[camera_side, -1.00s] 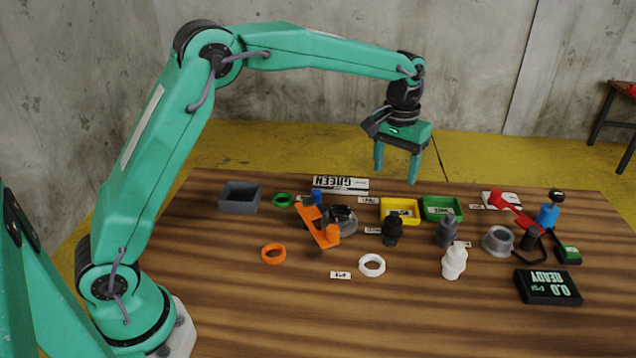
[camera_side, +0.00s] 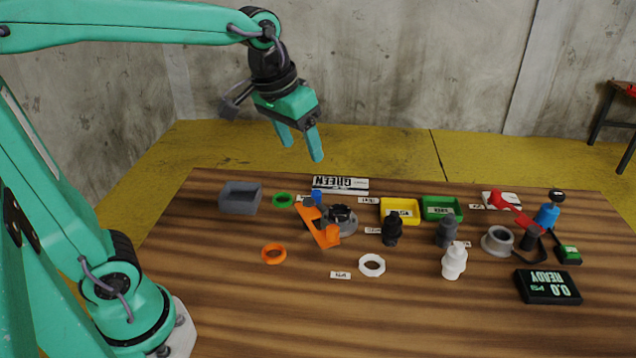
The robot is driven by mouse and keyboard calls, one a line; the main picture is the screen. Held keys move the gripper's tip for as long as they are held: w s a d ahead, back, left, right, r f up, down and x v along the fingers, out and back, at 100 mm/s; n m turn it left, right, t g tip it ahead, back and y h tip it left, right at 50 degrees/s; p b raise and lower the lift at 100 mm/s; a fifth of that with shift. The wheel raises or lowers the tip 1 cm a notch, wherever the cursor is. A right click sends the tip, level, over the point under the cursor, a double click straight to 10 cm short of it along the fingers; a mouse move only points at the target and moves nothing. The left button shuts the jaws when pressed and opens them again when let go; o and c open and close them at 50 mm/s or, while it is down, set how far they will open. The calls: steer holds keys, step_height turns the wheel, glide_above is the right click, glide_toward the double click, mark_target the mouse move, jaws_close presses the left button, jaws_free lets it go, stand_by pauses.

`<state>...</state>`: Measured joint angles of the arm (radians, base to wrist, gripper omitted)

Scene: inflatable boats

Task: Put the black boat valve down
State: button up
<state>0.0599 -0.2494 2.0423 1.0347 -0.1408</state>
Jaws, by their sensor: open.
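The black boat valve (camera_side: 392,230) stands upright on the wooden table, in front of the yellow tray, with a small label just left of it. My gripper (camera_side: 300,150) is open and empty. It hangs in the air above the back of the table, up and to the left of the black valve and well apart from it. Nothing hides the valve.
The front table is clear.

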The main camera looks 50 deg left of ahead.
steer(key=s+a+f+m+t, duration=0.1)
steer(key=s+f, duration=0.3)
steer(key=s, duration=0.8)
steer(key=shift+a+t, duration=0.5)
steer(key=shift+a, duration=0.05)
